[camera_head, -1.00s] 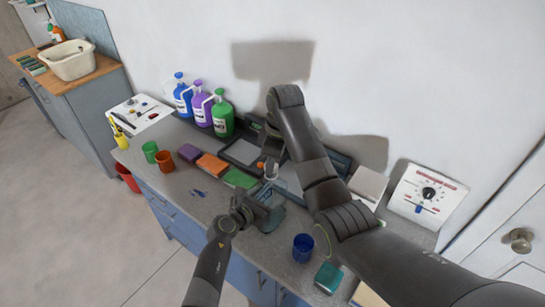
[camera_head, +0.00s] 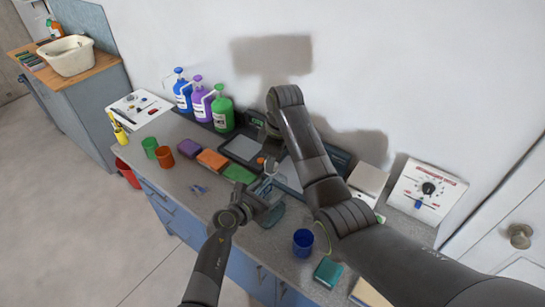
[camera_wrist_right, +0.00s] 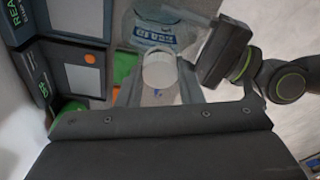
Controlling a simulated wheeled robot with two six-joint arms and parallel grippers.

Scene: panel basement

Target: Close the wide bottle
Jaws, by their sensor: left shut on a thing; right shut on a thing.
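The wide bottle, clear with a blue-lettered label, shows at the top of the right wrist view (camera_wrist_right: 165,32). In the head view it is a small translucent shape (camera_head: 268,187) partly hidden by my grippers. My left gripper (camera_head: 262,205) is shut on it from the near left; it also shows in the right wrist view (camera_wrist_right: 222,52). My right gripper (camera_head: 268,162) is above and shut on a pale round thing (camera_wrist_right: 159,70) that looks like the cap. In the wrist view this thing overlaps the bottle; I cannot tell whether they touch.
Behind stand a dark device with an orange knob (camera_wrist_right: 90,59) and blue, purple and green jugs (camera_head: 222,112). Coloured blocks (camera_head: 212,159) and green and orange cups (camera_head: 164,156) are to the left. A blue cup (camera_head: 303,242) and teal block (camera_head: 328,271) are on the right.

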